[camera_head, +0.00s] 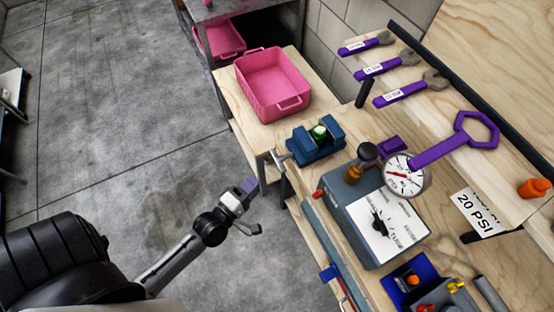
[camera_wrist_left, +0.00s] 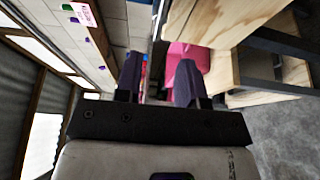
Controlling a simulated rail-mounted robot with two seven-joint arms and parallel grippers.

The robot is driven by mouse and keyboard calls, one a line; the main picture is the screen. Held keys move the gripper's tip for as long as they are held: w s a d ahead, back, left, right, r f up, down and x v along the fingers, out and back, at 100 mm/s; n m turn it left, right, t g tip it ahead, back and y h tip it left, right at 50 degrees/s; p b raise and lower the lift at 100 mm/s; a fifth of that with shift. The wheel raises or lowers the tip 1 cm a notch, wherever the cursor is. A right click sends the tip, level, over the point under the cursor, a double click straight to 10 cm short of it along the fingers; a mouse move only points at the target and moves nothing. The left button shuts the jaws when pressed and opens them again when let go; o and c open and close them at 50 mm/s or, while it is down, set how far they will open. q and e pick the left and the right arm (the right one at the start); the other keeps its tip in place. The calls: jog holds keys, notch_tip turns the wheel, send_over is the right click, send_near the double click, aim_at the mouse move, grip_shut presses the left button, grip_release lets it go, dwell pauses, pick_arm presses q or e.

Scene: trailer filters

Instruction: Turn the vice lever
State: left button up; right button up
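The blue vice (camera_head: 312,148) stands on the wooden bench near its left edge, with a green and white round part (camera_head: 319,132) between its jaws. A grey vice lever (camera_head: 278,158) shows at the vice's left end, by the bench edge. My left gripper (camera_head: 248,186) is over the floor, below and left of the lever, apart from it. In the left wrist view, my left gripper's two purple-dark fingers (camera_wrist_left: 158,82) stand apart with nothing held between them. The vice cannot be made out there. My right gripper is not in view.
A pink bin (camera_head: 272,84) sits behind the vice. A grey gauge box (camera_head: 374,215) and a pressure gauge (camera_head: 403,176) stand to the right. Purple wrenches (camera_head: 400,92) lie on the raised shelf. The concrete floor (camera_head: 110,120) left of the bench is clear.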

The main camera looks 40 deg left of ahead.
aim_at(277, 160)
pick_arm(q)
jog(key=w+b, duration=0.1)
jog(key=w, duration=1)
jog(key=shift+w+a, duration=0.2)
grip_shut()
